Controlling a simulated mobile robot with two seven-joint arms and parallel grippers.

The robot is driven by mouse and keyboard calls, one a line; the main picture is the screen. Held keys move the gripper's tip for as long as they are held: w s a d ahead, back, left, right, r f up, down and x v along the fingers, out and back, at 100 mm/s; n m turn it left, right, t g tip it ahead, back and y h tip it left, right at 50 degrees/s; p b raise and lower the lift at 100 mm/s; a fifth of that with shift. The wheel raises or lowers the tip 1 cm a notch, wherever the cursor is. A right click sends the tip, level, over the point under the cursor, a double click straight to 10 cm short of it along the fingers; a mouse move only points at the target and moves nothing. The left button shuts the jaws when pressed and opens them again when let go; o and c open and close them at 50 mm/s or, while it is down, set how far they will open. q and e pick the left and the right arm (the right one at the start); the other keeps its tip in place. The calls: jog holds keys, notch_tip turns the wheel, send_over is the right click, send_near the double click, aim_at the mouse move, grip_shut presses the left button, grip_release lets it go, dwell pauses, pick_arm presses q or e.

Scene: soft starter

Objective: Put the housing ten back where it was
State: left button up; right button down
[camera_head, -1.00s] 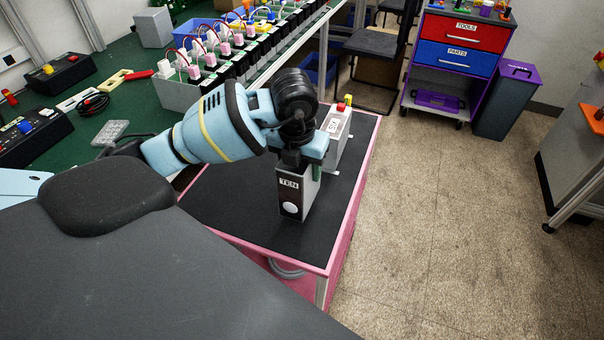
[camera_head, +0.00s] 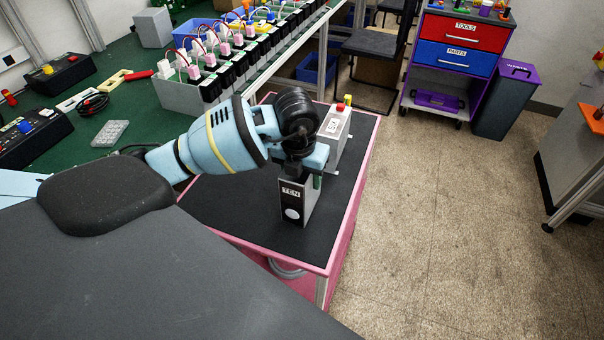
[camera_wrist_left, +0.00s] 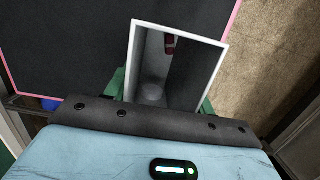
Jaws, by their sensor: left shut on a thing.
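The housing ten (camera_head: 293,203) is a grey box with a black front, a "TEN" label and a round white button. It stands upright at the black top of the pink-edged table (camera_head: 235,215); I cannot tell whether its base touches. My left gripper (camera_head: 303,172) is shut on its upper part from above. In the left wrist view the housing (camera_wrist_left: 176,70) is an open-topped, hollow box between the green fingers (camera_wrist_left: 162,90), with a small red part inside. My right gripper is not in view.
The green bench (camera_head: 60,130) at the left holds control boxes and a long row of wired units (camera_head: 215,75). A tool cabinet (camera_head: 458,50) and a bin (camera_head: 505,100) stand at the back right. The front left of the table top is bare.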

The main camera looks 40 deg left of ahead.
pick_arm(q)
jog(key=o, duration=1.5)
notch_tip(320, 180, up, 12)
jog(key=s+p, duration=0.1)
jog(key=shift+s+d, duration=0.2)
jog(key=shift+s, duration=0.2)
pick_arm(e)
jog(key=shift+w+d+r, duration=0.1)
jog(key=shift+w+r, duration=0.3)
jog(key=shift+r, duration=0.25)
